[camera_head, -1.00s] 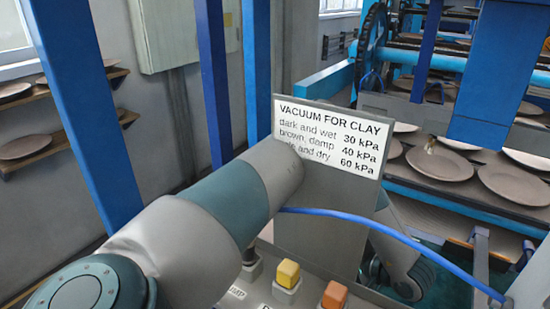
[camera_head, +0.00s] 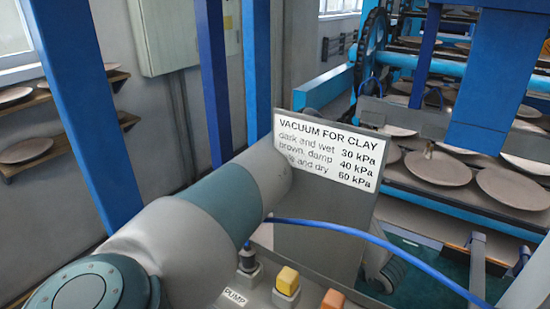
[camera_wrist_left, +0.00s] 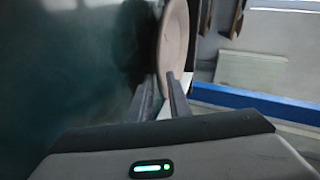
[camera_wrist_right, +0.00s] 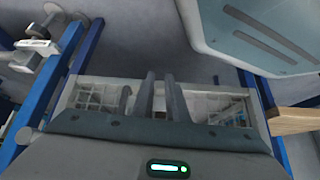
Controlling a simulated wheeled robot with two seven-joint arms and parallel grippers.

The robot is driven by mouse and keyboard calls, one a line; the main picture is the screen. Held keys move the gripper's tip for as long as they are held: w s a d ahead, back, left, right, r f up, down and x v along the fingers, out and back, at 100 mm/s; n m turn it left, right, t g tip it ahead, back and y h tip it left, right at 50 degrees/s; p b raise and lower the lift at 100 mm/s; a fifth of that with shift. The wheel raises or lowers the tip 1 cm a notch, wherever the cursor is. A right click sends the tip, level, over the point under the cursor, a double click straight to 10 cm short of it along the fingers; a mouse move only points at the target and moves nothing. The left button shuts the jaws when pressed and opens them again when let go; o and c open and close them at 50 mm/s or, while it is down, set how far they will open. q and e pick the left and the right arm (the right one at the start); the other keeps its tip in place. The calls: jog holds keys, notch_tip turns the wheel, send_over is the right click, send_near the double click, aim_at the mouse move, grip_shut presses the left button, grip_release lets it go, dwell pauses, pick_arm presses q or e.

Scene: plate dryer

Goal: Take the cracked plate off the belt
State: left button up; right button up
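In the head view, several clay plates lie on the belt at the right. One plate (camera_head: 440,171) has a small brown upright mark at its far edge; I cannot make out a crack on any plate. Another plate (camera_head: 512,189) lies to its right. My left arm crosses the head view and passes behind a sign panel, which hides its gripper. In the left wrist view, my left gripper (camera_wrist_left: 161,78) has its fingers apart, with a plate (camera_wrist_left: 174,38) seen edge-on beyond or beside the tips. My right gripper (camera_wrist_right: 160,76) is open and empty, away from the plates.
The sign (camera_head: 330,148) lists vacuum for clay: 30, 40 and 60 kPa. Yellow (camera_head: 287,280) and orange (camera_head: 334,300) buttons sit on a console below it. A blue hose (camera_head: 370,238) crosses in front. Blue posts (camera_head: 212,80) stand left; shelves (camera_head: 50,150) hold plates.

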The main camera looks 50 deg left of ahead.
pick_arm(q)
jog(key=shift+a, duration=0.1)
pick_arm(e)
jog(key=shift+s+d+f, duration=0.1)
dwell(0.3)
pick_arm(q)
grip_shut()
jog(key=shift+r, duration=0.2)
pick_arm(e)
jog(key=shift+s, duration=0.1)
